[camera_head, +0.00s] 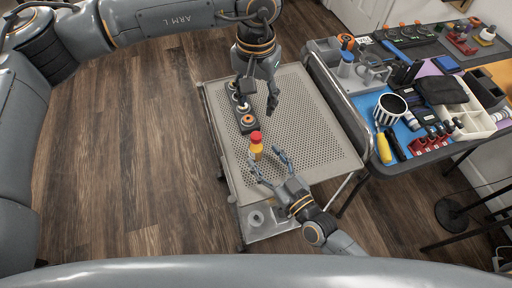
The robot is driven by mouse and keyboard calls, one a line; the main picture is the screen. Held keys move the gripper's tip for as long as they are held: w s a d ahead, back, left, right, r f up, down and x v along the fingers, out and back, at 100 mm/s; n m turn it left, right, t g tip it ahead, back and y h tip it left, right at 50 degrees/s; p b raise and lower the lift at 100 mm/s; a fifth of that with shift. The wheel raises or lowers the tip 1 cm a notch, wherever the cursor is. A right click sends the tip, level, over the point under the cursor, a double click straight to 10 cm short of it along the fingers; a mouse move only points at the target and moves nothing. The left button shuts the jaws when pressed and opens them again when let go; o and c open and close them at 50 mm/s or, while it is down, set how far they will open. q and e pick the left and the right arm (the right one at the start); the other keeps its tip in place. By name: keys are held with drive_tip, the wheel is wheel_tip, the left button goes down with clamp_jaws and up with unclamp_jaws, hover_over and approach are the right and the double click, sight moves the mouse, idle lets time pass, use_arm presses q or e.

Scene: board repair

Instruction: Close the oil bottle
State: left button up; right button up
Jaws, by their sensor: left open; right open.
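The oil bottle (257,150) stands upright on the perforated cart top. It has a yellow-orange body and a red top; whether the top is a seated cap is too small to tell. My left gripper (258,103) hangs above the cart, higher in the picture than the bottle and apart from it, open and empty. My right gripper (268,168) reaches in from the lower right. Its open fingers are just below and right of the bottle, and I cannot tell whether they touch it.
The perforated cart (310,120) is mostly clear on its right side. A lower tray (262,222) holds a white roll. The crowded tool table (362,100) borders the cart on the right.

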drive_tip(key=v, duration=0.8)
drive_tip(key=shift+s+d, duration=0.2)
drive_tip(key=shift+s, duration=0.15)
